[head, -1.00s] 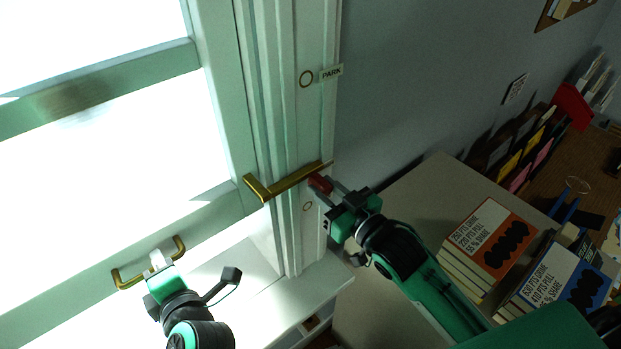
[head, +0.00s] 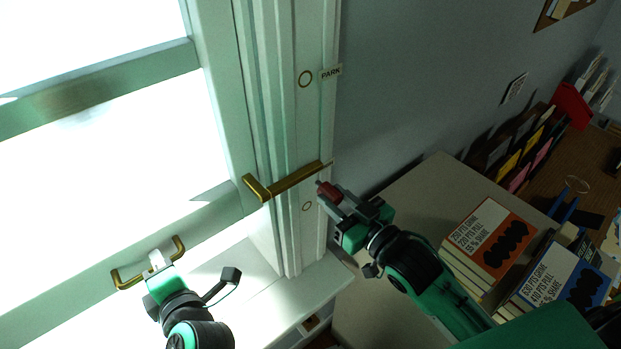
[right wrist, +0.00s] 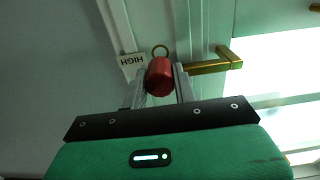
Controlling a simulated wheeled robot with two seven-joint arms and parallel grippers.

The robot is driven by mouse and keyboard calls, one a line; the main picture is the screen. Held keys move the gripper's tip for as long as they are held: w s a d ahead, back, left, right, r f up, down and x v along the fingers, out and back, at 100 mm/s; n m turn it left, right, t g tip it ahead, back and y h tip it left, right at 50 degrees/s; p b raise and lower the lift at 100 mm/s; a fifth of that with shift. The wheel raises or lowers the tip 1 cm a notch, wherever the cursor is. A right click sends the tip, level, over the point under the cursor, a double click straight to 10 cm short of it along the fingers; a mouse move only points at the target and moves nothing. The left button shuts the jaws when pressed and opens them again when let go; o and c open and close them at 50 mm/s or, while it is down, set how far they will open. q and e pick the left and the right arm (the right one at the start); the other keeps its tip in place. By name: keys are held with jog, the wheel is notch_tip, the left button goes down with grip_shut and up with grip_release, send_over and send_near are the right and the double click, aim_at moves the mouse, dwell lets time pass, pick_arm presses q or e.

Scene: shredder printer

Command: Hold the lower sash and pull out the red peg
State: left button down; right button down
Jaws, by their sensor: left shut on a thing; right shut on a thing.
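The lower sash (head: 60,277) of the window is at the left in the head view, with a brass handle (head: 180,247) on its rail. My left gripper (head: 157,262) is shut on this handle. The red peg (head: 328,191) is in my right gripper (head: 330,197), beside the window frame. The peg also shows in the right wrist view (right wrist: 159,76), between the two fingers. A thin tip of the peg points at the frame near a brass bracket (head: 290,181). I cannot tell whether the tip is clear of the frame.
A "PARK" label (head: 330,72) and ring marks (head: 305,79) are on the frame. A "HIGH" label (right wrist: 131,60) shows in the right wrist view. Book stacks (head: 490,237) stand on the table (head: 420,190) at the right. The grey wall is behind.

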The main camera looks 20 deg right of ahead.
aim_at(338, 202)
pick_arm(q)
jog(key=shift+r, duration=0.1)
pick_arm(e)
jog(key=shift+v, duration=3.05)
jog(key=s+d, duration=0.2)
jog(key=d, duration=0.5)
jog(key=shift+d, duration=0.25)
jog(key=shift+s, duration=0.1)
